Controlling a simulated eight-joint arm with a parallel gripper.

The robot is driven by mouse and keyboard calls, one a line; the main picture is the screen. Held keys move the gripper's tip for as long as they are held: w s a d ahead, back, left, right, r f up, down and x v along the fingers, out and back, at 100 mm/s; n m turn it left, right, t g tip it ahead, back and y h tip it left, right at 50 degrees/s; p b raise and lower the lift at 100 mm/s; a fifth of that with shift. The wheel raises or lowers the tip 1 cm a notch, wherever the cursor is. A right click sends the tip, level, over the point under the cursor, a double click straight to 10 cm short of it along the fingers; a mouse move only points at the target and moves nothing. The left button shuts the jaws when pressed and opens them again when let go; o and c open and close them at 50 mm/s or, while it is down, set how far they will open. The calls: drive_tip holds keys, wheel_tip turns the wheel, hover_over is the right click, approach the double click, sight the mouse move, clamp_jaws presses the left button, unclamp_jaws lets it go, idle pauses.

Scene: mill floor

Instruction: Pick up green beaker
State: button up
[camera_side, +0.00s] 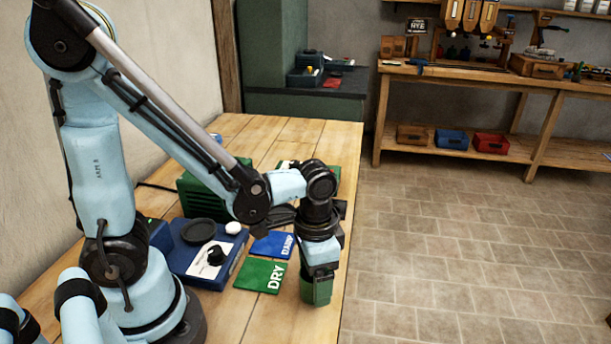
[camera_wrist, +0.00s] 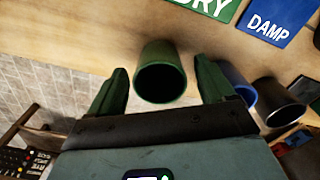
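The green beaker (camera_wrist: 161,62) shows in the wrist view, its dark open mouth facing the camera. It stands between the two dark green fingers of my gripper (camera_wrist: 161,88). A narrow gap shows on each side of the beaker, so my gripper is open around it and not closed on it. In the side view my gripper (camera_side: 317,285) points down at the table's right edge. The green there blends with the fingers, and I cannot clearly tell the beaker apart from them.
A blue beaker (camera_wrist: 238,84) and a dark beaker (camera_wrist: 280,102) stand to the right in the wrist view. A green DRY card (camera_side: 260,276) and a blue DAMP card (camera_side: 272,245) lie on the wooden table (camera_side: 235,318). A blue device (camera_side: 188,262) stands left of them. The floor drops away at right.

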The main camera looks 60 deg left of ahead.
drive_tip(key=c, duration=1.1)
drive_tip(key=shift+r, duration=0.2)
